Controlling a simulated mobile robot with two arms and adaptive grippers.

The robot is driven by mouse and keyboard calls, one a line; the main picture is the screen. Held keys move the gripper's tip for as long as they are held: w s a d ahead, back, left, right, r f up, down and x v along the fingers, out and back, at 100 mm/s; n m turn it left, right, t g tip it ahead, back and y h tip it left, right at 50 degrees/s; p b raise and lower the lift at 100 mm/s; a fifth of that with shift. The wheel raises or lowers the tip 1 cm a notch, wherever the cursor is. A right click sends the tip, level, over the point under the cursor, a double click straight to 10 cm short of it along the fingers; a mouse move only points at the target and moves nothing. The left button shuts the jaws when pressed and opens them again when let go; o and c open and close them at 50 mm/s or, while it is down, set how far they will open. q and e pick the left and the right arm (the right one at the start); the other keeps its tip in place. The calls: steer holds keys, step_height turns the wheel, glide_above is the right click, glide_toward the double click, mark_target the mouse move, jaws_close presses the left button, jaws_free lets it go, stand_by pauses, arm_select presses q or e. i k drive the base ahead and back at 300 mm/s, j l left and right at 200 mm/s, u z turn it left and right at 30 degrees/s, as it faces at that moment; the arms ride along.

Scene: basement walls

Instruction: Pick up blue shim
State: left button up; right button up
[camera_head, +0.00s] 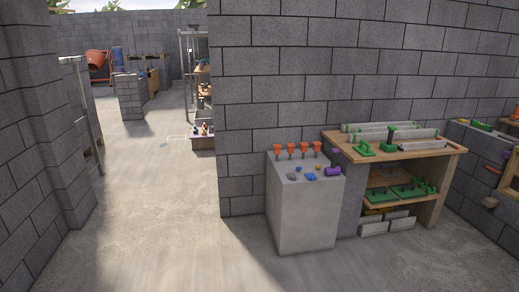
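Two small blue pieces lie on top of a pale concrete block (305,215) to the right of centre. One blue piece (310,177) is near the front of the top, and another blue piece (298,168) is farther back. They are too small to tell which is the blue shim. A grey piece (292,176) and a yellow piece (317,167) lie close by. Neither of my grippers shows in the head view.
A wooden workbench (437,151) adjoins the block on the right. A block wall (350,60) stands behind. The concrete floor (170,235) in front and left is clear.

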mark_target(310, 176)
steer(key=i+l+z, duration=0.1)
steer(key=i+z, duration=0.25)
steer(key=i, duration=0.15)
steer(key=i+z, duration=0.4)
steer(key=i+j+z, duration=0.35)
steer(key=i, duration=0.2)
steer(key=l, duration=0.1)
